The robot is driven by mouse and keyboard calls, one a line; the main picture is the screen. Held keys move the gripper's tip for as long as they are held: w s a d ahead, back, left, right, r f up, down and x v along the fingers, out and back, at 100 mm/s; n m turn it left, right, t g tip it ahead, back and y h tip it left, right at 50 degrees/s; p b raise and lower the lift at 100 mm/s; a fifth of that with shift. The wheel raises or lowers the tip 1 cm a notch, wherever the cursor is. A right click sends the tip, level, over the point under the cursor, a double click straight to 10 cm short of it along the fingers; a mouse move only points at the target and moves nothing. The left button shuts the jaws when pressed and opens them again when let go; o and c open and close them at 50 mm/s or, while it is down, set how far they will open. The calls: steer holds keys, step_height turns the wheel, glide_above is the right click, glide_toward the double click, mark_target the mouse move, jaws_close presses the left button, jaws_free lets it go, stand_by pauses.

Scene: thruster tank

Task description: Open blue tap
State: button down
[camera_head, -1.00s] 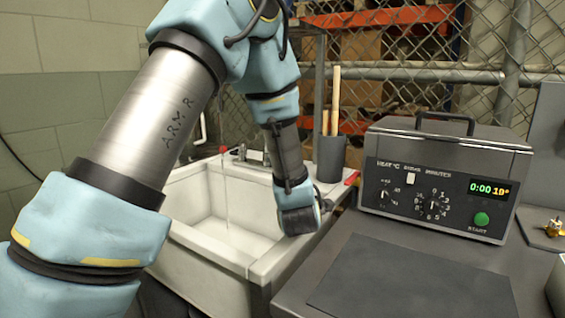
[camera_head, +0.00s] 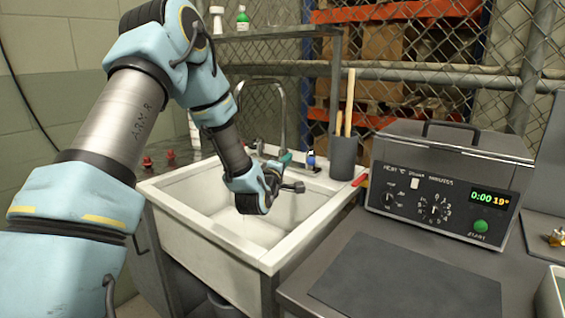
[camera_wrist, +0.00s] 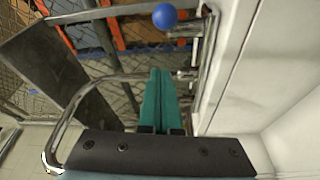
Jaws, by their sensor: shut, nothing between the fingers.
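The blue tap's round blue knob (camera_wrist: 165,16) shows at the top of the wrist view, beyond my fingertips and apart from them. In the head view a small blue piece (camera_head: 311,158) stands at the sink's back right rim. My gripper (camera_wrist: 160,75) is shut and empty, its two teal fingers pressed together and pointing toward the knob. In the head view my gripper (camera_head: 286,157) reaches over the white sink (camera_head: 300,235) toward its back rim, left of the blue piece. My wrist hides part of the back rim.
A curved chrome spout (camera_head: 283,105) rises behind my gripper. A grey holder (camera_head: 343,158) with wooden sticks stands right of the blue piece. A heating bath (camera_head: 450,185) sits on the right counter. Two red knobs (camera_head: 170,155) lie left of the sink. A wire fence stands behind.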

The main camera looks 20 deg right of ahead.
mark_target(311, 164)
steer(key=shift+s+d+f+p, duration=0.1)
steer(key=shift+s+d+p, duration=0.2)
steer(key=shift+d, duration=0.35)
steer(key=shift+s+d+f+p, duration=0.15)
steer(key=shift+d+p, duration=0.2)
steer(key=shift+d, duration=0.35)
steer(key=shift+s+d+f+p, duration=0.1)
steer(key=shift+s+d+p, duration=0.2)
steer(key=shift+d, duration=0.35)
steer(key=s+d+n+t+y+b, duration=0.1)
steer(key=b, duration=0.1)
steer(key=d+n+t+y+b, duration=0.1)
steer(key=y+b, duration=0.1)
steer(key=b, duration=0.1)
steer(key=shift+s+d+f+n, duration=0.2)
steer(key=shift+s+f+n, duration=0.1)
steer(key=shift+s, duration=0.05)
steer(key=shift+s+d+r+b, duration=0.2)
steer(key=shift+d+b, duration=0.2)
steer(key=shift+b, duration=0.2)
steer(key=shift+s+d+r+b, duration=0.2)
steer(key=shift+d+b, duration=0.2)
steer(key=shift+b, duration=0.2)
